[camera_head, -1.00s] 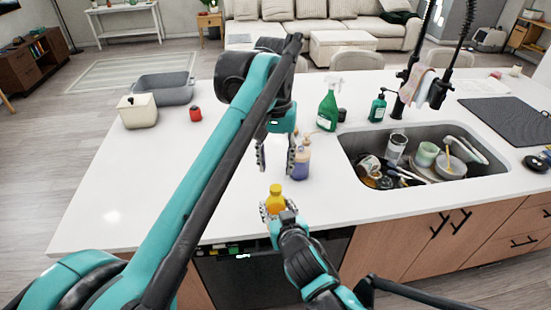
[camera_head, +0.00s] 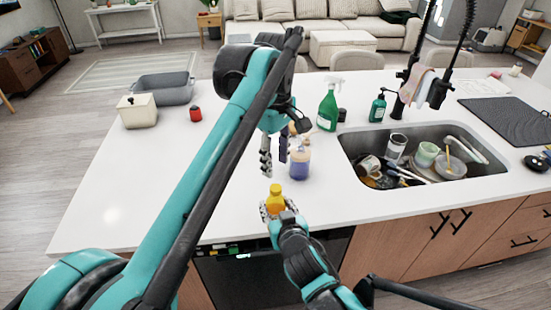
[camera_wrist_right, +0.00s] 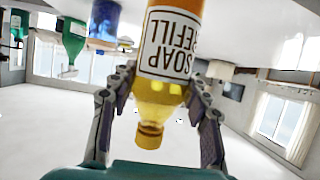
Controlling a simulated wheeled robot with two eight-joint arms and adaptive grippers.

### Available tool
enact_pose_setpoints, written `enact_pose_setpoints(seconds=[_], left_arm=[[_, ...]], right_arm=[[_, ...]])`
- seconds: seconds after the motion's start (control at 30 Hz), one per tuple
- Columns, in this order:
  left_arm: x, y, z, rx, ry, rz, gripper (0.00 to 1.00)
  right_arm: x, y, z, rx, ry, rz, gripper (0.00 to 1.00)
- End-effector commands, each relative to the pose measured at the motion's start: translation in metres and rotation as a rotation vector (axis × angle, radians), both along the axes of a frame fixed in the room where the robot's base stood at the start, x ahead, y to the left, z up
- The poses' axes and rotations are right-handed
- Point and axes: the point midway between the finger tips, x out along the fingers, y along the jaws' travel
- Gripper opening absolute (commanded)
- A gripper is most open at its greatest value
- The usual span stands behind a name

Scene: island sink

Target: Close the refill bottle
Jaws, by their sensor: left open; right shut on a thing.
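The yellow refill bottle (camera_head: 275,197) is upright near the counter's front edge. My right gripper (camera_head: 275,211) is shut around it. In the right wrist view the refill bottle (camera_wrist_right: 165,55) appears upside down, with its "SOAP REFILL" label and narrow neck between the fingers (camera_wrist_right: 157,85). My left gripper (camera_head: 274,158) is open and points down, above and behind the refill bottle. It is just left of the blue-purple bottle (camera_head: 299,164), whose upper part is partly hidden by my left arm. No separate cap is clearly visible.
A green spray bottle (camera_head: 327,108) and a dark green soap bottle (camera_head: 377,106) stand near the sink (camera_head: 350,163), which holds dishes. A red jar (camera_head: 195,115), a cream container (camera_head: 137,111) and a grey tub (camera_head: 176,94) stand at left. The counter's left part (camera_head: 130,180) is clear.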

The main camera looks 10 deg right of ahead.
Motion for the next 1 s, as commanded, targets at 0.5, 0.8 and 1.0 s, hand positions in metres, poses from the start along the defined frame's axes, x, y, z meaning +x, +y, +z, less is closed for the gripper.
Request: enact_pose_setpoints(seconds=[0.5, 0.8, 1.0], left_arm=[[-0.001, 0.000, -0.063, 0.000, 0.000, -0.002, 0.43], [-0.001, 0.000, -0.080, 0.000, 0.000, -0.002, 0.43], [-0.001, 0.000, -0.080, 0.000, 0.000, -0.002, 0.43]], right_arm=[[0.000, 0.000, 0.000, 0.000, 0.000, 0.000, 0.00], [0.000, 0.000, 0.000, 0.000, 0.000, 0.000, 0.00], [0.000, 0.000, 0.000, 0.000, 0.000, 0.000, 0.00]])
